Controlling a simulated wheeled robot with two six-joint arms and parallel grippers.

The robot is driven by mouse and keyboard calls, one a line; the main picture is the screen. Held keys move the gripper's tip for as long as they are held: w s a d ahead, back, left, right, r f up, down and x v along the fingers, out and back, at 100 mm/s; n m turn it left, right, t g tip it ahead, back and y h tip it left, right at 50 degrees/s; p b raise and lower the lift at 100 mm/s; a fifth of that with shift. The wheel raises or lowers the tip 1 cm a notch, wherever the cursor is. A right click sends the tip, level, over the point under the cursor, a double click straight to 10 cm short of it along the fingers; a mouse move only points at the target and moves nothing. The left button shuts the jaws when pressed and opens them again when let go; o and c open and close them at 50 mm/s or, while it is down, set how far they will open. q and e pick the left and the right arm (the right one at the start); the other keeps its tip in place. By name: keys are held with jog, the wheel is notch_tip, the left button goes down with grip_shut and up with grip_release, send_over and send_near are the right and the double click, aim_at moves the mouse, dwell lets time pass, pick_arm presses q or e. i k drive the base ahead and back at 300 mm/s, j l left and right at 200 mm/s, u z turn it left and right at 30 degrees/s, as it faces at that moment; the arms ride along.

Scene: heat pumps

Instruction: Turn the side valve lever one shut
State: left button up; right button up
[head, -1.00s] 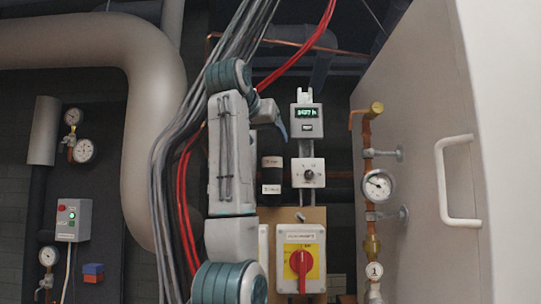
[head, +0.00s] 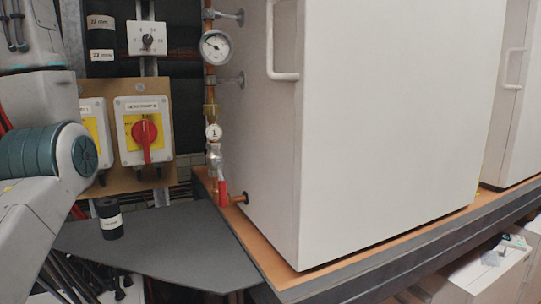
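Valve one (head: 215,157) is on the vertical copper pipe beside the white cabinet, under a round tag (head: 213,131) marked 1. Its red lever (head: 222,192) hangs down, roughly in line with the pipe, near the orange-brown base edge. My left arm fills the left edge of the head view, but its gripper is out of the picture. My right gripper is not in view. Nothing of mine touches the lever.
The white cabinet (head: 380,130) stands right of the pipe, with a handle (head: 283,45). A gauge (head: 215,47) is above the valve. A red rotary switch (head: 145,132) is to the left. A black cylinder (head: 109,218) stands on a grey shelf (head: 170,245).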

aim_at(218, 163)
jog(key=k+l, duration=0.15)
jog(key=k, duration=0.3)
jog(key=k+l, duration=0.2)
jog(key=k, duration=0.3)
